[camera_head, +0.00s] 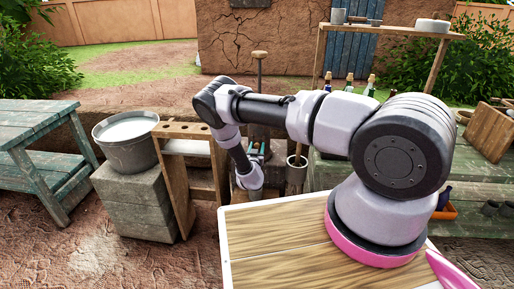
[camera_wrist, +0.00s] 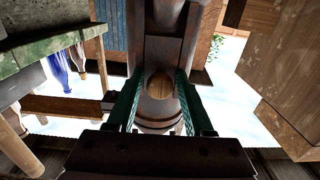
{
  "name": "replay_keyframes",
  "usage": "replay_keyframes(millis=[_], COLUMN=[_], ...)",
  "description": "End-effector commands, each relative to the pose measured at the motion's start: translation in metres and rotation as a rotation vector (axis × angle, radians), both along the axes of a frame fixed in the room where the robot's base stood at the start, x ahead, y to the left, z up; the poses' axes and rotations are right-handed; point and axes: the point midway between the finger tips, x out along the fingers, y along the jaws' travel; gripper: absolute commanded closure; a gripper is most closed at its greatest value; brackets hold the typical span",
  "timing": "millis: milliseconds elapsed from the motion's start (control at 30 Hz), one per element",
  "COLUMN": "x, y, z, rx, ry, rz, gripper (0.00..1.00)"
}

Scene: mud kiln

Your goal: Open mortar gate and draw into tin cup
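My gripper (camera_head: 257,150) is beside the wooden rack, partly hidden by my own wrist. In the wrist view its teal fingers (camera_wrist: 160,100) stand apart on either side of a dark round body with a tan wooden oval piece (camera_wrist: 160,90) at its centre. I cannot tell whether the fingers touch it. This may be the mortar gate, but I cannot be sure. A grey cup-like vessel (camera_head: 338,16) sits on the high shelf. Another pale-rimmed vessel (camera_head: 297,161) stands just right of my gripper. I cannot tell which is the tin cup.
A grey bucket (camera_head: 127,139) of white material stands on a stone block (camera_head: 137,200), left of the wooden rack (camera_head: 178,190). A blue-green bench (camera_head: 40,135) is far left. Bottles (camera_head: 369,86) stand behind my arm. A knobbed post (camera_head: 260,66) rises behind my gripper.

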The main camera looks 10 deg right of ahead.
Motion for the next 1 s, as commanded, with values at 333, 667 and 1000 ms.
replay_keyframes(millis=[333,667,1000], x=[0.001,0.000,0.000], y=[0.001,0.000,0.000], z=[0.012,0.041,0.040], rx=[-0.001,-0.001,-0.001], ry=[-0.002,-0.003,-0.003], rz=[0.001,0.000,-0.001], gripper=[1.00,1.00,0.34])
